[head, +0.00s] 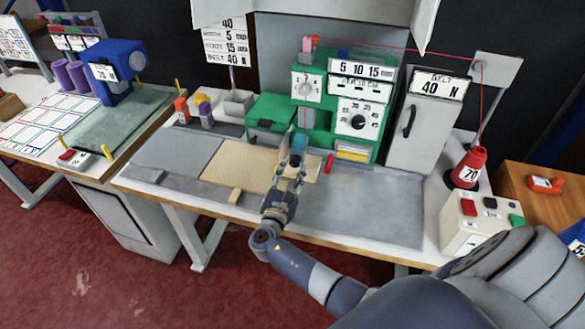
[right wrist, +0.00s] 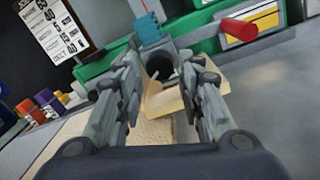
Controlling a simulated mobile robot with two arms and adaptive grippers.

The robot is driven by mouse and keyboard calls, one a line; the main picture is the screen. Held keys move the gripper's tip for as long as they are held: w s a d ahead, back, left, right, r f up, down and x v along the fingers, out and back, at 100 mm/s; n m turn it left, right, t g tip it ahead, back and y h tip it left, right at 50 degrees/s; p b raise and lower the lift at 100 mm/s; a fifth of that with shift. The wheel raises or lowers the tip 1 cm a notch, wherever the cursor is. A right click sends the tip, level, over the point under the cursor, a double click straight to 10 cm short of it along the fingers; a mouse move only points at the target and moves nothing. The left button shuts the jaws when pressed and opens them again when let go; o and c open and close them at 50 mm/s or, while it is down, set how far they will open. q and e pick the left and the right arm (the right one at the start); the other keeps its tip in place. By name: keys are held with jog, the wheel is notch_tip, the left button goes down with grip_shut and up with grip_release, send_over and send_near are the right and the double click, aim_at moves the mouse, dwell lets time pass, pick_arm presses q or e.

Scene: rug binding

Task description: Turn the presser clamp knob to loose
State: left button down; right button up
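A green binding machine (head: 275,108) stands on the middle table. Its front has a white dial (head: 308,87) and a black knob (head: 357,122) with marks around it; the marks are too small to read. I cannot tell for sure which part is the presser clamp knob. My right gripper (head: 297,160) is in front of the machine below a teal part (head: 299,143). In the right wrist view, its fingers (right wrist: 165,68) are apart, on either side of a dark round part (right wrist: 158,63) in a grey ring. Contact is unclear. My left gripper is out of view.
A beige rug piece (head: 231,166) lies on the table left of my gripper. A red handle (head: 329,163) sits just right of it. A red thread cone (head: 468,166) and a button box (head: 481,219) stand at the right. The grey mat (head: 365,210) is clear.

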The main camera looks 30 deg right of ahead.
jog(key=v, duration=1)
jog(key=shift+a, duration=0.1)
jog(key=shift+s, duration=0.1)
